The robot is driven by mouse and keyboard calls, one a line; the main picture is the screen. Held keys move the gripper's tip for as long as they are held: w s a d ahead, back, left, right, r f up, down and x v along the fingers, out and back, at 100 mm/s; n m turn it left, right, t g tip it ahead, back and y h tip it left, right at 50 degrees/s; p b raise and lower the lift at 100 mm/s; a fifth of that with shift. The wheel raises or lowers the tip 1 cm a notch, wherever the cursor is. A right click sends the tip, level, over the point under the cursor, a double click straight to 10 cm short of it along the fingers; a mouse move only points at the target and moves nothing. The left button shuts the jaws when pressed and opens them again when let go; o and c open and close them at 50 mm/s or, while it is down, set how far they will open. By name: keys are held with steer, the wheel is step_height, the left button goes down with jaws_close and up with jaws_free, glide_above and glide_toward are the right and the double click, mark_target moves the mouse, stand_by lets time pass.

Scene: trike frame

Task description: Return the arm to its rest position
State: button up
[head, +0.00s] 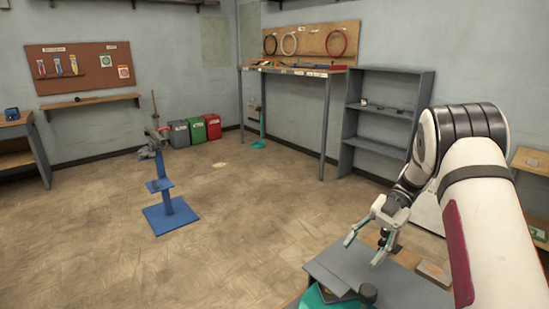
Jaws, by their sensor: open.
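My gripper (364,246) is in the head view at the lower right, with its two teal-edged fingers spread apart. It points down and to the left above a grey surface (415,291). Nothing shows between the fingers. My white arm comes in from the right edge and bends at a dark joint above the gripper. A small dark object (390,243) stands just behind the fingers; I cannot tell whether they touch it.
A dark knob (368,293) and a brown block (434,272) are close to the gripper. A blue stand (170,212) is on the open floor to the left. A grey shelf (350,122) and tall bench (326,120) line the back wall. Bins (197,130) stand farther left.

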steer(key=w+a+r+m+t, duration=0.3)
steer(key=w+r+t, duration=0.5)
steer(key=r, duration=0.1)
steer(key=w+a+r+m+t, duration=0.2)
steer(key=w+a+r+t, duration=0.2)
steer(key=w+r+t, duration=0.4)
steer(key=s+d+r+m+t+h, duration=0.25)
steer(key=d+r+m+h, duration=0.2)
steer(key=r, duration=0.25)
steer(key=s+d+r+m+t+h, duration=0.2)
steer(key=d+r+m+t+h, duration=0.15)
steer(key=r+m, duration=0.25)
steer(key=s+d+f+m+g+h, duration=0.1)
steer(key=s+f+m+g+h, duration=0.2)
steer(key=s, duration=0.6)
steer(key=s+d+f+m+g+h, duration=0.1)
steer(key=s+m+g+h, duration=0.1)
steer(key=s+m, duration=0.45)
steer(key=s+a+f+g+y, duration=0.1)
steer(key=s+a+f+g, duration=0.1)
steer(key=s, duration=0.5)
steer(key=s+a+f+m+g+y, duration=0.1)
steer(key=s+a+f+g, duration=0.1)
steer(key=s+f, duration=0.3)
steer(key=s+a+f+m+g+y, duration=0.1)
steer(key=s+a+f, duration=0.3)
steer(key=s, duration=0.6)
steer(key=shift+s+g, duration=0.3)
steer(key=shift+g, duration=0.3)
steer(key=shift+a, duration=0.15)
